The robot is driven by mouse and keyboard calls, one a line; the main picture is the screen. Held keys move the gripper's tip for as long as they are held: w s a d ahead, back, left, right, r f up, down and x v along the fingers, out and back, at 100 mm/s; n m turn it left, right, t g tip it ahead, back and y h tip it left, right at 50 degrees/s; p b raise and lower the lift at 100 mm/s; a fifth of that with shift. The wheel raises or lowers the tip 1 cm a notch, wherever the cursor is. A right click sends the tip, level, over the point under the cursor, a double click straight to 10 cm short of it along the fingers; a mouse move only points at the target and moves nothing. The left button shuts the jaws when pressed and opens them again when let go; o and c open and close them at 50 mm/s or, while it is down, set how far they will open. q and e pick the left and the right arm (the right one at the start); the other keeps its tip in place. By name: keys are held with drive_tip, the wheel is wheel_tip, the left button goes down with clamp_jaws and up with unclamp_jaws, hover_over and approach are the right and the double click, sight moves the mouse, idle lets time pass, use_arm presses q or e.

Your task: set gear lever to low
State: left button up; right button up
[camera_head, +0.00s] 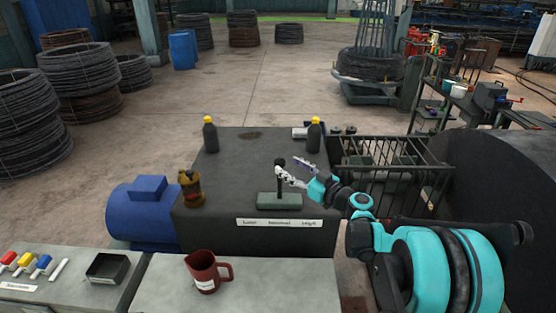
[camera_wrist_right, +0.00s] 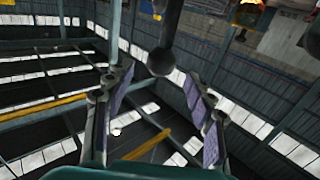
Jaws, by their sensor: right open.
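The gear lever (camera_head: 279,186) stands about upright from its grey-green base (camera_head: 279,201) on the dark gearbox top. It has a round black knob (camera_head: 281,161). A white label strip (camera_head: 279,222) on the front reads low at left, neutral in the middle, high at right; the lever stands above the middle. My right gripper (camera_head: 296,168) is open, its fingers close to the lever at knob height. In the right wrist view the knob (camera_wrist_right: 160,62) shows between the open fingertips (camera_wrist_right: 158,76), apart from both pads. My left gripper is out of view.
Two dark bottles with yellow caps (camera_head: 210,134) (camera_head: 315,134) stand at the back of the gearbox top. A brownish jar (camera_head: 191,188) stands at its left edge. A red mug (camera_head: 207,272) is on the front bench. A dark metal cage (camera_head: 395,175) stands at right.

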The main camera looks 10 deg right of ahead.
sight(284, 164)
drive_tip(key=x, duration=0.5)
drive_tip(key=shift+w+a+f, duration=0.15)
drive_tip(key=shift+w+f, duration=0.05)
drive_tip(key=shift+f, duration=0.05)
drive_tip(key=shift+s+r, duration=0.15)
drive_tip(key=shift+s, duration=0.1)
drive_tip(key=shift+w, duration=0.15)
clamp_jaws()
